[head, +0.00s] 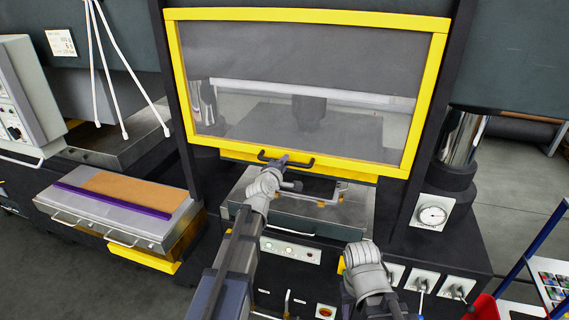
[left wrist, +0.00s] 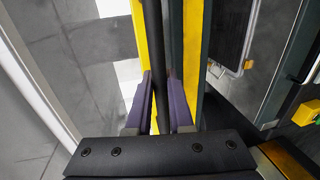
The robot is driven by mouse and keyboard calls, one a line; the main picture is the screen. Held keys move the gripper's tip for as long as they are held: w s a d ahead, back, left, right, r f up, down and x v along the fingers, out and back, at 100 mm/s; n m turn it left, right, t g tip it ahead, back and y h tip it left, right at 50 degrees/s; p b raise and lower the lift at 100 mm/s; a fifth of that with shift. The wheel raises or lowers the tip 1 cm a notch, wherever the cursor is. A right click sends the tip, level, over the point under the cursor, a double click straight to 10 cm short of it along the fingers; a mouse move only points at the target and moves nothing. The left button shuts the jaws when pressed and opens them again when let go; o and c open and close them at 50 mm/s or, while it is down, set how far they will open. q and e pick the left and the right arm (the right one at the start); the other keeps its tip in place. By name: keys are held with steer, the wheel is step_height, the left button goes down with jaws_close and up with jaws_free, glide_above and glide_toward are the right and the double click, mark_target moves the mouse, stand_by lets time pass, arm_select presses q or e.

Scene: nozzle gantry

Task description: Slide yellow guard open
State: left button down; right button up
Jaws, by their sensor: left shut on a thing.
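The yellow guard (head: 300,161) is a yellow frame around a clear pane, standing across the front of the press. A black bar handle (head: 304,164) is fixed on its lower rail. My left gripper (head: 279,164) is at this handle, left of its middle. In the left wrist view the purple fingers of my left gripper (left wrist: 162,105) are closed on the dark handle bar (left wrist: 161,55), beside the yellow rail (left wrist: 192,45). My right arm's wrist (head: 365,262) is low at the centre right, apart from the guard; its fingers cannot be made out.
A metal bed with a dark fixture (head: 316,188) lies below the guard. A drawer unit with a brown top and purple strip (head: 130,196) stands left. A gauge (head: 433,215) and cabled sockets (head: 424,281) are at right. A blue-framed rack (head: 548,270) stands far right.

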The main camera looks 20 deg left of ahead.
arm_select(q)
step_height(320, 180, up, 3)
steer(key=shift+f+p, duration=0.1)
steer(key=shift+p, duration=0.65)
arm_select(e)
step_height(320, 180, up, 3)
steer(key=shift+f, duration=0.1)
arm_select(q)
steer(key=shift+f, duration=0.1)
steer(key=c, duration=0.8)
jaws_free()
steer(key=shift+s, duration=0.1)
steer(key=p+v, duration=0.1)
steer(key=v, duration=0.6)
steer(key=shift+s, duration=0.35)
arm_select(e)
steer(key=shift+r, duration=0.7)
